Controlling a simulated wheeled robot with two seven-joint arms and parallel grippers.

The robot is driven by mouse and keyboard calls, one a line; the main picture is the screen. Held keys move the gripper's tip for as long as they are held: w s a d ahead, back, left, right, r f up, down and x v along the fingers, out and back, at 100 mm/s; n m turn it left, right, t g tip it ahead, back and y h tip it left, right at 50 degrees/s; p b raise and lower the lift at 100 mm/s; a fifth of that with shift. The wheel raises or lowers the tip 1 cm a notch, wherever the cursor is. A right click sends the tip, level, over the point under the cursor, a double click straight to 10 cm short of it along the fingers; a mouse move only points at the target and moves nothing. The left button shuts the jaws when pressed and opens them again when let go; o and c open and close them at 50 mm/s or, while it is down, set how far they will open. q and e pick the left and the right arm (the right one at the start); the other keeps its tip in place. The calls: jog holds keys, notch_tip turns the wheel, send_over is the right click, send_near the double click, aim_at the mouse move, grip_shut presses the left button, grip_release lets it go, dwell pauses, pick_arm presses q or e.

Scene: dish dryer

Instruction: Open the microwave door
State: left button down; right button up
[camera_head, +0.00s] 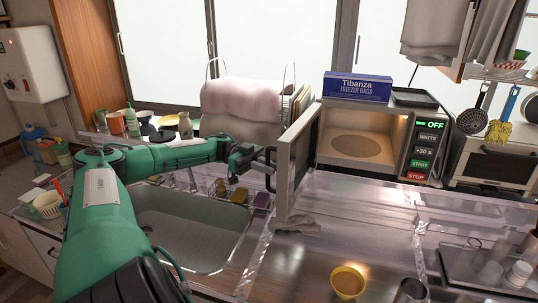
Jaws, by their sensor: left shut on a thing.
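The microwave (362,125) stands on the counter at the right of the middle, with its lit inside and round plate in view. Its door (296,160) is swung open, standing out toward me on the left side of the opening. My left arm reaches in from the left, over the sink. My left gripper (264,164) is at the outer face of the door and shut on the door handle. The fingertips and handle are small and partly hidden there. My right gripper is not in view.
The sink (195,225) lies below my left arm. A yellow bowl (347,281) and a metal cup (411,291) stand at the front. A freezer bag box (357,87) sits on the microwave. The middle counter is mostly clear.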

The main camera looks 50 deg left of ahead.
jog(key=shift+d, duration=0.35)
pick_arm(q)
jog(key=c, duration=1.8)
grip_release()
jog(key=b+v, duration=0.5)
jog(key=v, duration=0.9)
jog(key=shift+b, duration=0.4)
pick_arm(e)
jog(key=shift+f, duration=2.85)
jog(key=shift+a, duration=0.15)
